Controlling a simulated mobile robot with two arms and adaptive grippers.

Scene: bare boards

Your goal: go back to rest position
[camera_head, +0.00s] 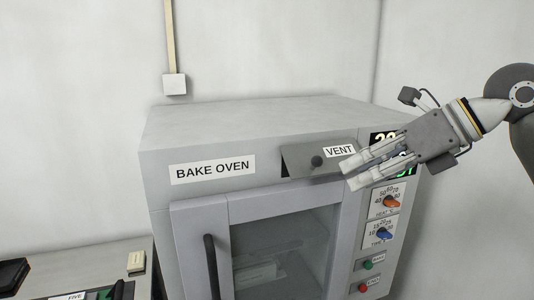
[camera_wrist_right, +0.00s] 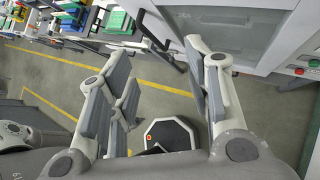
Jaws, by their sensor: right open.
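My right gripper (camera_head: 355,174) is in front of the upper right of the bake oven (camera_head: 265,115). Its fingers point left, just below the vent flap (camera_head: 300,161) with its dark knob. Whether the fingers touch the oven front is hard to tell. In the right wrist view the gripper (camera_wrist_right: 165,100) is open with nothing between its fingers. The arm partly hides the lit display. My left gripper is not in view.
The oven door (camera_head: 275,250) is shut, with a dark vertical handle (camera_head: 212,265) on its left. An orange knob (camera_head: 390,202) and a blue knob (camera_head: 384,233) sit on the right panel. A bench (camera_head: 90,265) stands at lower left. The wrist view shows open floor (camera_wrist_right: 160,75).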

